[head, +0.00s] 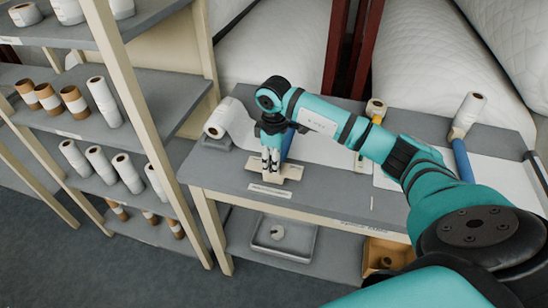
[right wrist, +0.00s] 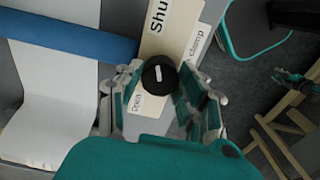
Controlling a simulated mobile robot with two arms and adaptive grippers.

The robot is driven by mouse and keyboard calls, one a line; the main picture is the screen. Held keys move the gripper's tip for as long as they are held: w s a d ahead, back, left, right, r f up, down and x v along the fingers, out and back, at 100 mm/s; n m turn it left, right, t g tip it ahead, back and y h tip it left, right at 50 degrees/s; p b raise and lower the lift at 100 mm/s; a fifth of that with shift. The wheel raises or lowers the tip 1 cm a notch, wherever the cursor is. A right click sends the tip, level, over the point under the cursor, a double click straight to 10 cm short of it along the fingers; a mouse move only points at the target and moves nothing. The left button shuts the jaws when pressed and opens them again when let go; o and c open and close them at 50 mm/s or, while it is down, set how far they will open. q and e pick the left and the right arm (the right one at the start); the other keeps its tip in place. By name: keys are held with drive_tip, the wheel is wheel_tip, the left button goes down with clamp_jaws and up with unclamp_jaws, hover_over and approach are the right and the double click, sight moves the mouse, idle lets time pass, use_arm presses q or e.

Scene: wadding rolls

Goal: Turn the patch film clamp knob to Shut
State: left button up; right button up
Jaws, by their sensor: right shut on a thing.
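My right gripper (head: 271,168) points down over a cream plate (head: 291,172) at the front left of the grey bench. In the right wrist view the black round clamp knob (right wrist: 158,75) sits between its fingers (right wrist: 160,84), which are shut on it. The knob bears a short white mark, nearly upright in that picture. The plate reads "Shu", cut off, above the knob and "Open" at its lower left. A label (right wrist: 198,42) ending in "clamp" lies beside it. In the head view the gripper hides the knob. My left gripper is not in view.
On the bench (head: 225,172) a white roll (head: 230,120) lies behind the gripper, and a blue bar (head: 463,160) lies to the right. Shelves (head: 160,92) with several rolls stand at the left. A grey tray (head: 284,238) sits on the bench's lower shelf.

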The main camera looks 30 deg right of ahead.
drive_tip(key=shift+w+r+m, duration=0.1)
drive_tip(key=shift+m, duration=0.5)
drive_tip(key=o, duration=1.2)
drive_tip(key=shift+c, duration=0.2)
wheel_tip(320, 180, up, 7)
drive_tip(key=shift+r, duration=0.2)
